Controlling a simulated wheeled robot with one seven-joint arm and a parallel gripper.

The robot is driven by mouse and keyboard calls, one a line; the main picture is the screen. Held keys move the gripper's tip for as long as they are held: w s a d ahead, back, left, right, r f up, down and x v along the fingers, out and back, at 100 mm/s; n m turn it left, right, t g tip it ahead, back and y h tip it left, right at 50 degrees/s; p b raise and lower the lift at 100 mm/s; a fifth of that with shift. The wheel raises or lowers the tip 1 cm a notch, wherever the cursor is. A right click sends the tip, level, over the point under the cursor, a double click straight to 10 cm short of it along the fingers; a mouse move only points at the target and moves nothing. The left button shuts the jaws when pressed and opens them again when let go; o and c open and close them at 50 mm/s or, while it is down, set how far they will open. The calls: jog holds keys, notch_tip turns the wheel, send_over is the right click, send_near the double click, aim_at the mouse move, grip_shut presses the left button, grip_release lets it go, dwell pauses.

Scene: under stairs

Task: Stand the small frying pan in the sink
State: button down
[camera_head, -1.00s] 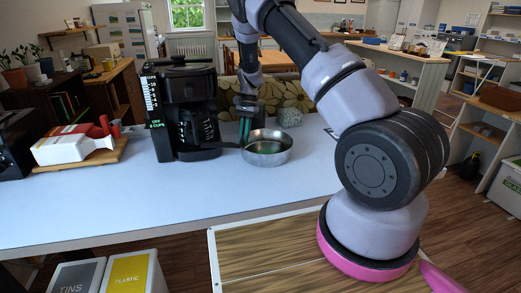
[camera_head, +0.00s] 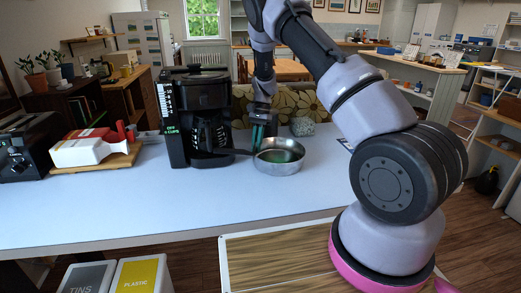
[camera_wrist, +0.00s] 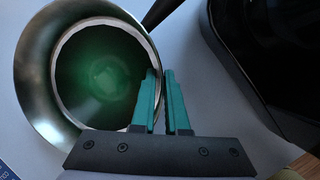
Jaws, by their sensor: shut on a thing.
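The small frying pan (camera_head: 292,166) is a round steel pan with a greenish inside and a dark handle pointing left. It is level, on or just above the light-blue table, just right of the coffee maker; I cannot tell if it touches the table. My gripper (camera_head: 263,138) is shut on the pan's wall near the handle. In the wrist view the pan (camera_wrist: 38,75) fills the left side. There my gripper (camera_wrist: 164,75) has one teal finger inside the rim and one outside. I cannot make out a sink in these views.
The black coffee maker (camera_head: 201,95) stands close left of the pan. A red and white thing on a wooden board (camera_head: 118,160) lies far left. The table's front (camera_head: 150,215) is clear. Two bins (camera_head: 140,273) stand below.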

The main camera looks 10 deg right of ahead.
jog(key=shift+r, duration=1.55)
jog(key=s, duration=1.7)
jog(key=shift+s, duration=0.5)
jog(key=shift+d, duration=0.1)
